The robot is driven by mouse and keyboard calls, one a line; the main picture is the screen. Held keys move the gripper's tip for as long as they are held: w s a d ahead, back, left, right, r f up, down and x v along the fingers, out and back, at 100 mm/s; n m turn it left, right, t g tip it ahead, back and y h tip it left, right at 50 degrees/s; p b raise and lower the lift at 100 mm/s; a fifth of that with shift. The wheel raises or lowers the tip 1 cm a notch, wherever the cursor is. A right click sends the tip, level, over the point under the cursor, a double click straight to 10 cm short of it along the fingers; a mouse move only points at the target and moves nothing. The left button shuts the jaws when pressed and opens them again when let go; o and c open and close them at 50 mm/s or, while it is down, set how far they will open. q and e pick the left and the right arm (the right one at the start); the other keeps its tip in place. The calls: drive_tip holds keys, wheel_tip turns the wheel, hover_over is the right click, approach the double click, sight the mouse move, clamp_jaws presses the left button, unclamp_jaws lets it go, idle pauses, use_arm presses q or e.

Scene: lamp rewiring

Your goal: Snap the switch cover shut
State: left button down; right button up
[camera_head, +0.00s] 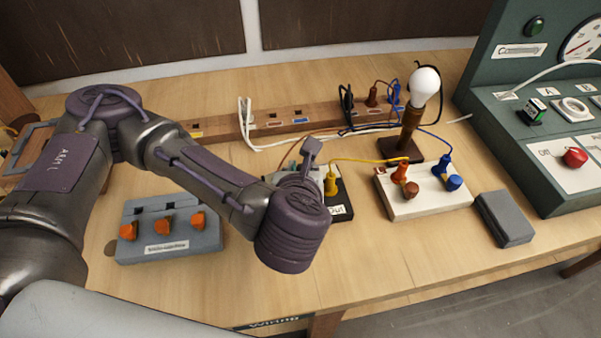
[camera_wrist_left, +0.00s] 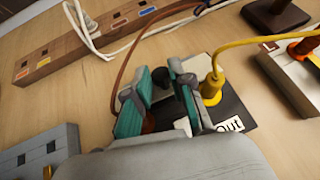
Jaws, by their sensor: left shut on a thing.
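The switch unit stands on a dark base (camera_head: 342,196) marked "Out", near the middle of the table. Its base also shows in the left wrist view (camera_wrist_left: 238,108). A yellow plug (camera_wrist_left: 211,88) stands at its right side, and a brown lead runs to its other side. In the head view my wrist hides most of the unit.
A lamp with a white bulb (camera_head: 424,83) and a white terminal board (camera_head: 428,198) stand to the right. A grey block (camera_head: 504,218) lies beyond the board. A grey holder (camera_head: 168,250) with orange pieces is at front left. A wooden power strip (camera_head: 284,124) lies behind.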

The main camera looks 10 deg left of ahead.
use_arm(q)
drive_tip(key=shift+s+d+f+t, duration=0.15)
drive_tip(key=shift+s+f+t, duration=0.1)
drive_tip(key=shift+t, duration=0.45)
drive_tip(key=c, duration=1)
unclamp_jaws()
drive_tip(key=shift+f, duration=0.1)
